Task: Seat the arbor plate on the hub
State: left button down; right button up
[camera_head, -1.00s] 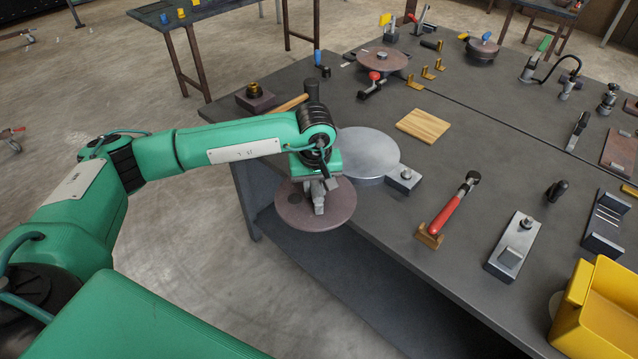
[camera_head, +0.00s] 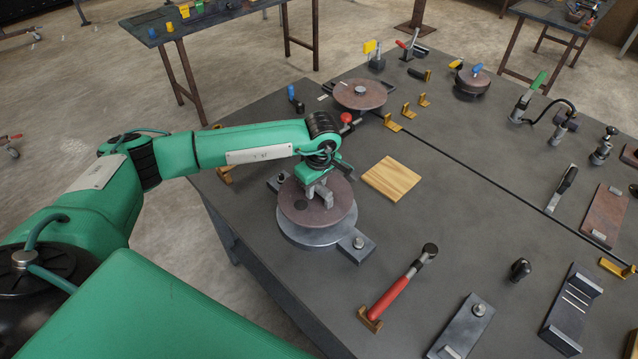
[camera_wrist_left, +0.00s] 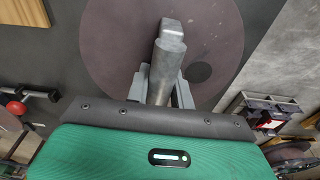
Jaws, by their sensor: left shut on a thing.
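The arbor plate, a round brown disc (camera_head: 338,207) with a grey upright grip and a dark round spot, is held by my left gripper (camera_head: 319,193). In the left wrist view the disc (camera_wrist_left: 108,45) fills the upper middle, and my left gripper (camera_wrist_left: 165,82) is shut on the grey grip. The disc is over the round steel base (camera_head: 316,238), whose near rim shows below it. The hub is hidden under the disc, and I cannot tell whether the disc touches it. My right gripper is not in view.
A steel block with a stud (camera_head: 357,245) juts from the base's near right. A wooden board (camera_head: 391,179) lies to the right. A red-handled tool (camera_head: 392,297) rests in front. Another brown disc (camera_head: 360,94) stands behind. Bare tabletop lies between these.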

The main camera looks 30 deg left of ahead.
aim_at(317, 198)
pick_arm(q)
jog(key=shift+w+r, duration=0.35)
jog(key=shift+w, duration=0.1)
dwell(0.3)
jog(key=shift+f+b, duration=0.1)
jog(key=shift+b, duration=0.3)
jog(key=shift+f+b, duration=1.85)
jog(key=shift+f, duration=0.05)
jog(key=shift+s+d+b, duration=0.1)
jog(key=shift+s+b, duration=0.05)
jog(key=shift+b, duration=0.4)
dwell(1.2)
jog(key=shift+f+b, duration=1)
dwell(1.4)
jog(key=shift+b, duration=0.3)
dwell(0.5)
